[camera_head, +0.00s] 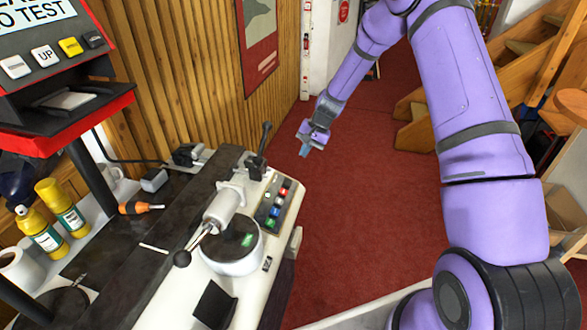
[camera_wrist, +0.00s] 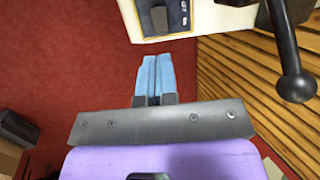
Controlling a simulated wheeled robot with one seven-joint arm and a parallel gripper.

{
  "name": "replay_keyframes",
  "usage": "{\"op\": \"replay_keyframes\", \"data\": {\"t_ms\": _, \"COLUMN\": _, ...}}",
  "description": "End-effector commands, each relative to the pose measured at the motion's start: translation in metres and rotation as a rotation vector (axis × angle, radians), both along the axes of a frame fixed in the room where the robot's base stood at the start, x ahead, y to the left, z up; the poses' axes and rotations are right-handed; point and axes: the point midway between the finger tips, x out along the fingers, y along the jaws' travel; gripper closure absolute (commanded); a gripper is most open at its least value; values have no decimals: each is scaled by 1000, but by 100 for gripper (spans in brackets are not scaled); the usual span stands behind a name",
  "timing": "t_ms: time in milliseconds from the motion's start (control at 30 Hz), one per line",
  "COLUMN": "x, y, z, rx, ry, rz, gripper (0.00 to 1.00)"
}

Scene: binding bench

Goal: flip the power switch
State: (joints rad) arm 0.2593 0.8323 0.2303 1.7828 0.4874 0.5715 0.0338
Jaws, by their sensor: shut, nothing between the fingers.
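My gripper (camera_head: 305,150) has light-blue fingers and hangs over the red floor, beyond the far end of the white machine (camera_head: 276,243) and apart from it. In the wrist view my gripper (camera_wrist: 156,60) is shut and empty. A dark rocker switch (camera_wrist: 178,16) in a yellow-edged frame shows at the top of that view, on the machine's white body (camera_wrist: 225,18), just past the fingertips. Its upper part is cut off by the picture edge. This switch is not clearly seen in the head view. A small dark switch (camera_head: 267,264) shows on the machine's side there.
A black lever (camera_wrist: 290,70) hangs to the right of the fingers in the wrist view. A slatted wood wall (camera_head: 170,70) stands behind the bench. The red floor (camera_head: 360,200) is open.

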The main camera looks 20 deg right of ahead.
Motion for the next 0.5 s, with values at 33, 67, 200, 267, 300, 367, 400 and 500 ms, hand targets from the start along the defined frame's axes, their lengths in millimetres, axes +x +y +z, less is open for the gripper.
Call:
{"op": "replay_keyframes", "data": {"t_ms": 33, "x": 0, "y": 3, "z": -5, "rx": 1, "ry": 2, "rz": 1, "gripper": 100}}
{"op": "replay_keyframes", "data": {"t_ms": 67, "x": 0, "y": 4, "z": -9, "rx": 0, "ry": 2, "rz": 1, "gripper": 100}}
{"op": "replay_keyframes", "data": {"t_ms": 200, "x": 1, "y": 14, "z": -30, "rx": 1, "ry": 3, "rz": 3, "gripper": 100}}
{"op": "replay_keyframes", "data": {"t_ms": 267, "x": 2, "y": 19, "z": -40, "rx": 1, "ry": 3, "rz": 4, "gripper": 100}}
{"op": "replay_keyframes", "data": {"t_ms": 300, "x": 3, "y": 22, "z": -47, "rx": 1, "ry": 3, "rz": 3, "gripper": 100}}
{"op": "replay_keyframes", "data": {"t_ms": 367, "x": 3, "y": 26, "z": -57, "rx": 1, "ry": 2, "rz": 2, "gripper": 100}}
{"op": "replay_keyframes", "data": {"t_ms": 400, "x": 3, "y": 29, "z": -64, "rx": 1, "ry": 4, "rz": 2, "gripper": 100}}
{"op": "replay_keyframes", "data": {"t_ms": 500, "x": 5, "y": 37, "z": -81, "rx": 1, "ry": 3, "rz": 1, "gripper": 100}}
